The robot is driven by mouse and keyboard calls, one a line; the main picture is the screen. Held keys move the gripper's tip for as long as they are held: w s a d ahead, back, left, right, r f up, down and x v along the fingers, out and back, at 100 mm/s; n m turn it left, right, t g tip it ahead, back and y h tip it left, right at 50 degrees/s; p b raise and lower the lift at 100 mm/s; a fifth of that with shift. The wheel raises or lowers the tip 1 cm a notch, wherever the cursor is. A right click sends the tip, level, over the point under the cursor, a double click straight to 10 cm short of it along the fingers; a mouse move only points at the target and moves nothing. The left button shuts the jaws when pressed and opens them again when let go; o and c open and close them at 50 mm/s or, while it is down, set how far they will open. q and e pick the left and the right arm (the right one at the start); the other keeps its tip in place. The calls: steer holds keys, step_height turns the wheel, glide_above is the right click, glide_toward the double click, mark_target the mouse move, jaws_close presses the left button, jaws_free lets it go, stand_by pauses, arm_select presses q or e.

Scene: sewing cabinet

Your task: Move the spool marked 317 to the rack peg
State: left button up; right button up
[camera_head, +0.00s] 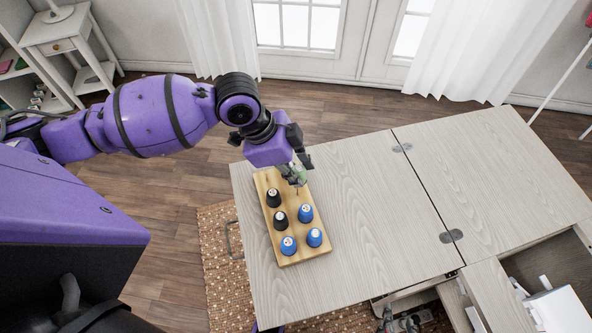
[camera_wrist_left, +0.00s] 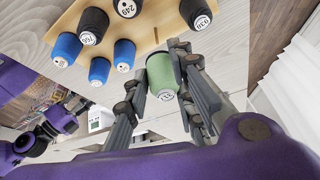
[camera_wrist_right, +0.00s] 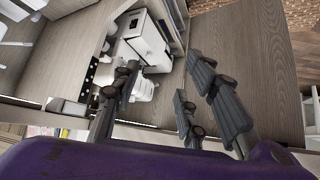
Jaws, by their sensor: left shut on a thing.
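A green spool (camera_head: 300,173) is held between the fingers of my left gripper (camera_head: 297,178), above the far end of the wooden rack (camera_head: 261,183). In the left wrist view the green spool (camera_wrist_left: 163,77) sits between both fingers (camera_wrist_left: 165,82); the number on its label is too small to read surely. Several black and blue spools, such as a black spool (camera_head: 281,219) and a blue spool (camera_head: 305,213), stand on the rack. The rack's far end is partly hidden by my gripper. My right gripper (camera_wrist_right: 165,92) has its fingers apart with nothing between them, near the table's front.
The rack stands on a pale wooden table (camera_head: 360,210) with hinges and a fold seam. At the lower right is an open cabinet compartment (camera_head: 540,262) with a white machine, which also shows in the right wrist view (camera_wrist_right: 145,45). The tabletop right of the rack is clear.

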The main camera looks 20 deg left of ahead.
arm_select(q)
steer(key=shift+s+a+f+b, duration=0.1)
steer(key=shift+a+f+b, duration=0.1)
steer(key=shift+f+b, duration=0.5)
steer(key=shift+d+p, duration=0.1)
steer(key=shift+p, duration=0.2)
arm_select(e)
steer(key=shift+w, duration=0.2)
arm_select(q)
steer(key=shift+d, duration=0.1)
steer(key=shift+p, duration=0.3)
arm_select(e)
steer(key=shift+r, duration=0.15)
steer(key=shift+w+r, duration=0.25)
arm_select(q)
steer(key=shift+f, duration=0.2)
arm_select(e)
steer(key=shift+a+f, duration=0.1)
arm_select(q)
steer(key=shift+f, duration=0.6)
arm_select(e)
steer(key=shift+s+f, duration=0.15)
steer(key=shift+s, duration=0.05)
